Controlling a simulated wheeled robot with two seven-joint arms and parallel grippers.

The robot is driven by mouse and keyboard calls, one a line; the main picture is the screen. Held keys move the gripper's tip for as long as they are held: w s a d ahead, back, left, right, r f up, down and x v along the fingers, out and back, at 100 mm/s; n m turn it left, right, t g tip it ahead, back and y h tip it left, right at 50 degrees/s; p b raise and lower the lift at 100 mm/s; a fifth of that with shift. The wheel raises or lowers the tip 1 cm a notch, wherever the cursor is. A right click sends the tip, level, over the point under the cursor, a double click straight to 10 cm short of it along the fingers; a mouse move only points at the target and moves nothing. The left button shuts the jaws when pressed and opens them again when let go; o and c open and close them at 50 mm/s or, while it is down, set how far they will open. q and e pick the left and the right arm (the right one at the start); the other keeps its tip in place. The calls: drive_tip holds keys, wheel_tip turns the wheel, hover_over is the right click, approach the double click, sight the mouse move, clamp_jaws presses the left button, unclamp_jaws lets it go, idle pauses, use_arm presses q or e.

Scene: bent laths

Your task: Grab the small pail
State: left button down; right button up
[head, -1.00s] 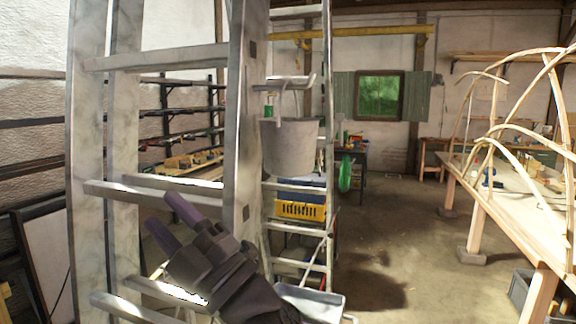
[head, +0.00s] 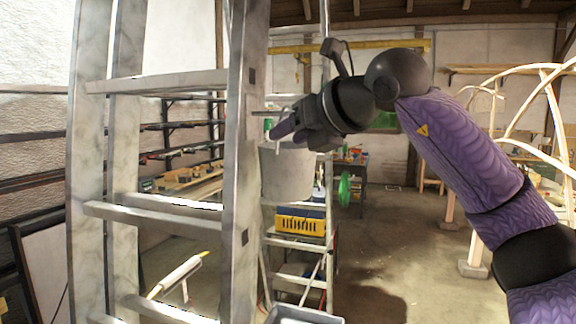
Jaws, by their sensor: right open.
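The small pail (head: 287,175) is a pale grey bucket hanging upright from the stepladder, beside its near right rail. My right gripper (head: 285,131), at the end of the purple arm from the right, is at the pail's top, by its handle. The handle is partly hidden by the gripper. My left gripper is not in view.
The metal stepladder (head: 236,150) fills the left and centre. A yellow crate (head: 299,224) sits on a lower level behind it. A grey tray (head: 300,315) is low in front. A workbench with bent laths (head: 525,140) stands at right. Open floor (head: 400,240) lies between.

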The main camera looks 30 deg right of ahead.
sight(278, 147)
drive_tip(key=x, duration=0.3)
drive_tip(key=shift+w+a+p, duration=0.2)
drive_tip(key=shift+w+p, duration=0.1)
drive_tip(key=shift+p, duration=0.1)
drive_tip(key=shift+s, duration=0.1)
clamp_jaws()
idle(0.9)
